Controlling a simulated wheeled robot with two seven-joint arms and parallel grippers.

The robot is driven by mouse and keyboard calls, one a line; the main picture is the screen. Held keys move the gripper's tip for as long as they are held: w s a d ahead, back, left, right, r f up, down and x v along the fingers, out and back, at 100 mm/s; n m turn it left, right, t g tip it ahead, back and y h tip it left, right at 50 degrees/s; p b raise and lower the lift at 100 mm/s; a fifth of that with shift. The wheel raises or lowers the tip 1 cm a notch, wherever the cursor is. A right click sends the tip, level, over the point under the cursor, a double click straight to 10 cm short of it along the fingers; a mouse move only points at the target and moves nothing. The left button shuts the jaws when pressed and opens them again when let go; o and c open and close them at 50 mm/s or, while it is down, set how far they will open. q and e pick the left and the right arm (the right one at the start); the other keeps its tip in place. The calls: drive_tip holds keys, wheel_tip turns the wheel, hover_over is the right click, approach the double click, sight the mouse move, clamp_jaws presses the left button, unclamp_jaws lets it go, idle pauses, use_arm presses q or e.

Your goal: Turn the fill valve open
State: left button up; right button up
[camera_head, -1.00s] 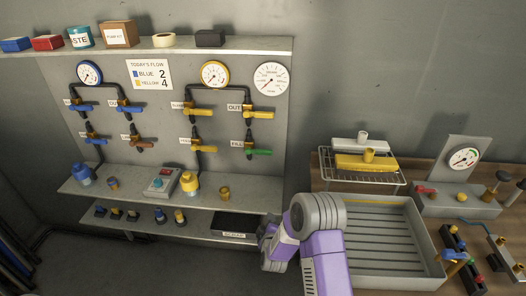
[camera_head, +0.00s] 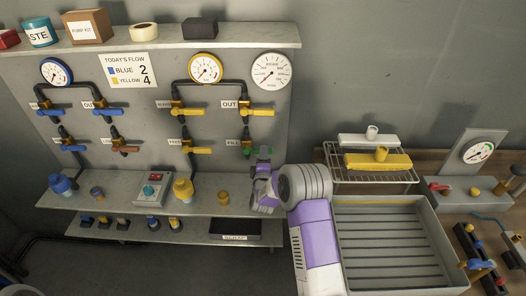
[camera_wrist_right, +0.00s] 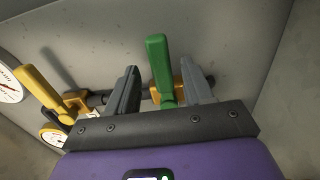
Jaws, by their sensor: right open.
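The fill valve has a green lever handle (camera_wrist_right: 159,62) on a brass body, mounted low on the right of the grey panel (camera_head: 140,170). In the head view its green handle (camera_head: 246,151) is partly hidden by my right gripper (camera_head: 261,152). In the wrist view my right gripper (camera_wrist_right: 161,68) is open, with one dark finger on each side of the green handle. I cannot tell whether either finger touches it. My left gripper is not in view.
A yellow-handled valve (camera_head: 258,112) sits above the fill valve, and another yellow-handled valve (camera_head: 196,150) to its left. Below are a shelf with a yellow bottle (camera_head: 183,189) and a brass fitting (camera_head: 223,198). A grey slatted tray (camera_head: 390,240) stands at the right.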

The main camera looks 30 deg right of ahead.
drive_tip(key=shift+x, duration=1.7)
drive_tip(key=shift+c, duration=0.5)
clamp_jaws()
